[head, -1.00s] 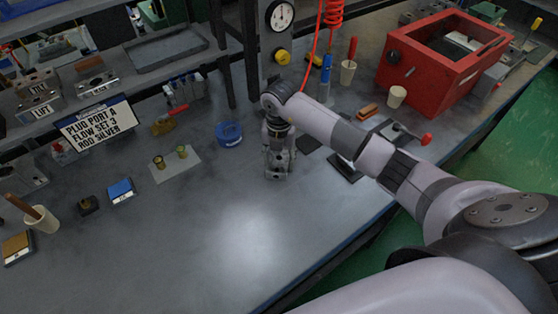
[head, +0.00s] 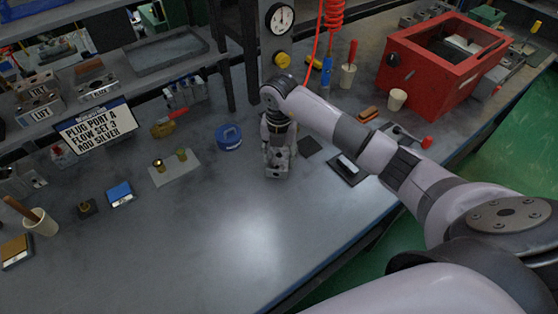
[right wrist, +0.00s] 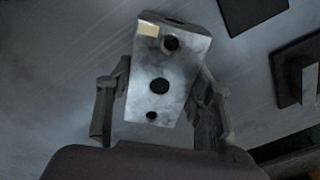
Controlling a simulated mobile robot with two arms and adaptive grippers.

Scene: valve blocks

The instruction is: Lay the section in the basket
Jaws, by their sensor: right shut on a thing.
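A grey metal block with dark round holes, the section (right wrist: 165,65), is between the two fingers of my right gripper (right wrist: 160,108) in the right wrist view. The fingers are shut on its sides. In the head view the block (head: 278,171) shows under my right gripper (head: 278,155), over the middle of the bench; I cannot tell whether it touches the bench top. A red open-topped box (head: 428,68) stands at the back right with grey and white parts inside. I cannot make out clearly whether a basket is in it. My left gripper is not in view.
A blue round tin (head: 229,138) is just left of my right gripper. Dark flat pads (head: 309,146) lie to its right. A cream cup (head: 396,99) stands before the red box. A sign (head: 95,129) leans at the left. The bench front is clear.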

